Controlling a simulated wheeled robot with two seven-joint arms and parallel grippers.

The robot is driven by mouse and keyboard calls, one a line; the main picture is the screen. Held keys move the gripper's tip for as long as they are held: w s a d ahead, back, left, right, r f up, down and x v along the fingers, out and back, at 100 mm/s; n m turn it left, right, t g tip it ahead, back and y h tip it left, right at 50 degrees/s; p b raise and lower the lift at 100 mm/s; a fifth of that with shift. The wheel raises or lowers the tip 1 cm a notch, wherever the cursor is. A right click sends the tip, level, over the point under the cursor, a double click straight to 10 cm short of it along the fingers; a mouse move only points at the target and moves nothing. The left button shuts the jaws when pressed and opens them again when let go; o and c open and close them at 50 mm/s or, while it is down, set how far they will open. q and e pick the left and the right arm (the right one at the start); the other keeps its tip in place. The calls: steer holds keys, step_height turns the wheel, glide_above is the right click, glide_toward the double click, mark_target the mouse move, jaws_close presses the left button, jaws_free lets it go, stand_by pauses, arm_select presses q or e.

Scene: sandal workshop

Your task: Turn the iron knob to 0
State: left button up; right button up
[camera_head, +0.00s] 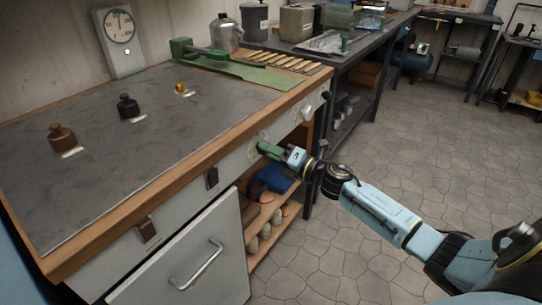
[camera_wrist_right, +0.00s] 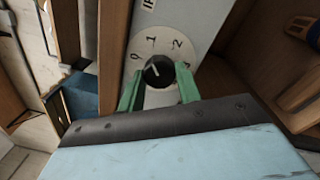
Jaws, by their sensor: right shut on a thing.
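The iron knob (camera_wrist_right: 158,72) is round and black, on a pale dial (camera_wrist_right: 140,47) marked 0, 1, 2 and 3 in the right wrist view. Its white pointer mark slants to the left, roughly toward the 0 side; the exact setting is hard to read. My right gripper (camera_wrist_right: 158,88) is shut on the knob, with one green finger on each side. In the head view the right gripper (camera_head: 262,148) meets the bench's front panel and hides the knob. My left gripper is not in view.
The bench top (camera_head: 190,135) bears several weights, including a black one (camera_head: 128,106). Other fittings (camera_head: 212,177) line the front panel. Below are a door handle (camera_head: 197,265) and open shelves (camera_head: 262,222). A wall gauge (camera_head: 120,27) hangs behind. The floor to the right is clear.

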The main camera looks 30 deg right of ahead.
arm_select(q)
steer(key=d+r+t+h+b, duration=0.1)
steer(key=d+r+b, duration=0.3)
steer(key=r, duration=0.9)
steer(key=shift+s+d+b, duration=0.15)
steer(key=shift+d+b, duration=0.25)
steer(key=shift+b, duration=0.1)
arm_select(e)
steer(key=shift+n+g, duration=0.3)
steer(key=shift+n, duration=4.9)
steer(key=o, duration=1)
steer(key=shift+d, duration=0.1)
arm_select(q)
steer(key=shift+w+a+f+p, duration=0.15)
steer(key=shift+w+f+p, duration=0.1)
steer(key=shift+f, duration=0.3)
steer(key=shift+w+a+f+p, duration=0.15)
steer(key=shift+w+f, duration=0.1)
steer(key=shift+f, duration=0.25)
arm_select(e)
steer(key=v, duration=1.3)
steer(key=shift+d+f, duration=0.15)
steer(key=shift+d, duration=0.05)
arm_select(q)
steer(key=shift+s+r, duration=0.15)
arm_select(e)
steer(key=shift+s, duration=0.1)
